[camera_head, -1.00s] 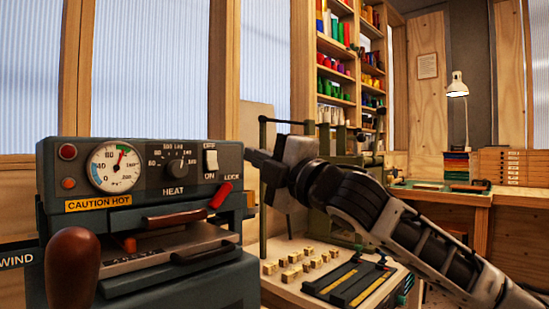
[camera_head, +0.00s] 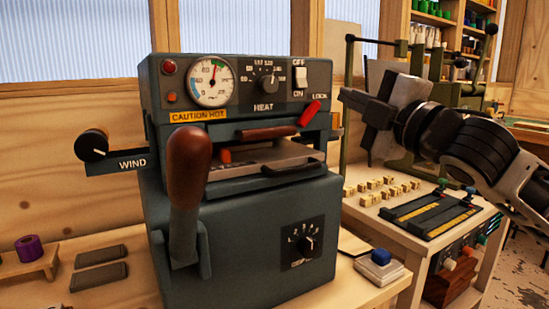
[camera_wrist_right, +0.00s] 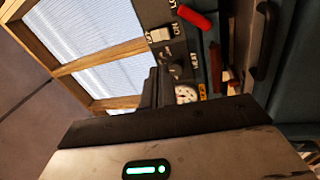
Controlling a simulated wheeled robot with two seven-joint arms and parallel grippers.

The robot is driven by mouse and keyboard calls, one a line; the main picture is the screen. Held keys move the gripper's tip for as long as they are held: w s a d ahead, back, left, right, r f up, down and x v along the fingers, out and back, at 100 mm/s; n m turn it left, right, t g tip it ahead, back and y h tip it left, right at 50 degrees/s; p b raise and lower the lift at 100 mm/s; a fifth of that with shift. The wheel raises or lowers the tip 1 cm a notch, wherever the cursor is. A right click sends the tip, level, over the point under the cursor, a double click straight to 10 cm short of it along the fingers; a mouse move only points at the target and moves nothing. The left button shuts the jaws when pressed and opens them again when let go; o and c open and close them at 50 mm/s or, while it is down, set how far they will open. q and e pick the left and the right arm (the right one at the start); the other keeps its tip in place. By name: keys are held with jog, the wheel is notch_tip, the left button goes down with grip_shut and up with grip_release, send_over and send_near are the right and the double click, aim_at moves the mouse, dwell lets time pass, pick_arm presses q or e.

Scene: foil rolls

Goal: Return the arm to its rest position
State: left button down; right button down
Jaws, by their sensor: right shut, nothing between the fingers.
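My right arm comes in from the right in the head view. Its gripper (camera_head: 348,97) is shut and empty, pointing left beside the upper right edge of the grey-green stamping machine (camera_head: 260,225). From this view I cannot tell how far it stands from the machine. In the right wrist view the dark fingers (camera_wrist_right: 156,86) are together, with the machine's front (camera_wrist_right: 290,75) behind them. My left gripper is in neither view.
The machine has a red lock lever (camera_head: 310,113), a brown-knobbed handle (camera_head: 188,180) and a "CAUTION HOT" label (camera_head: 198,116). A side table (camera_head: 365,212) with small letter blocks (camera_head: 385,185) stands below my right arm. A purple roll (camera_head: 30,249) lies at the left.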

jog(key=s+a+f+m+g+p, duration=0.15)
jog(key=f+m, duration=0.25)
jog(key=f, duration=0.6)
jog(key=s+a+f+m+g+h+p, duration=0.1)
jog(key=s+a+f+m, duration=0.15)
jog(key=f, duration=0.65)
jog(key=s+a+f+m+g+p, duration=0.15)
jog(key=f+m, duration=0.25)
jog(key=f, duration=0.6)
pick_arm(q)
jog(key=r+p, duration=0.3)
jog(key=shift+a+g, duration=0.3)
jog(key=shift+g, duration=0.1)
pick_arm(e)
jog(key=s+d+f+m+g+h, duration=0.1)
jog(key=s+f+m, duration=0.3)
jog(key=s+f, duration=0.4)
jog(key=s+d+f+m+g+h, duration=0.2)
jog(key=s+f+m, duration=0.3)
jog(key=s+f, duration=0.4)
jog(key=shift+s+d+g+h, duration=0.15)
jog(key=shift+s+g+h, duration=0.15)
jog(key=shift+s+h, duration=0.65)
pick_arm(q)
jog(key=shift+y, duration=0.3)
pick_arm(e)
jog(key=shift+f+m, duration=0.1)
jog(key=shift+m, duration=0.15)
